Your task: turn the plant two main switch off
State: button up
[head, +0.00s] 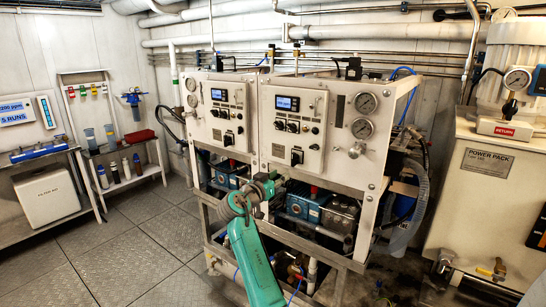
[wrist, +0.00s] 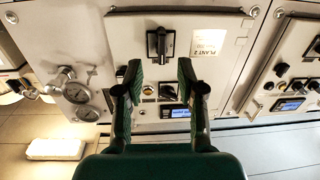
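The plant two panel, with a "PLANT 2" label (wrist: 209,45), fills the middle of the wrist view, upside down. Its main switch (wrist: 160,44) is a black rotary handle on a dark plate, standing vertical in that view. In the head view the switch (head: 297,156) sits low on the right-hand panel (head: 270,125). My gripper (wrist: 160,75) is open and empty, its two green fingers apart. The switch appears beyond the fingertips, between their lines, with no visible contact. In the head view my gripper (head: 268,186) is below and left of the switch.
Gauges (head: 363,128) and a valve knob (head: 357,149) are right of the switch. A similar panel (head: 215,115) adjoins on the left. The metal frame (head: 300,240) with pumps and hoses is below. A power pack (head: 490,185) stands right; floor is open left.

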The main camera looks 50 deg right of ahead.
aim_at(292, 155)
jog(key=shift+m+g, duration=0.6)
jog(key=d+r, duration=0.1)
jog(key=d, duration=0.2)
jog(key=w+d+r, duration=0.1)
jog(key=d, duration=0.3)
jog(key=w+d+r, duration=0.1)
jog(key=d+r, duration=0.1)
jog(key=d, duration=0.2)
jog(key=shift+f, duration=0.1)
grip_shut()
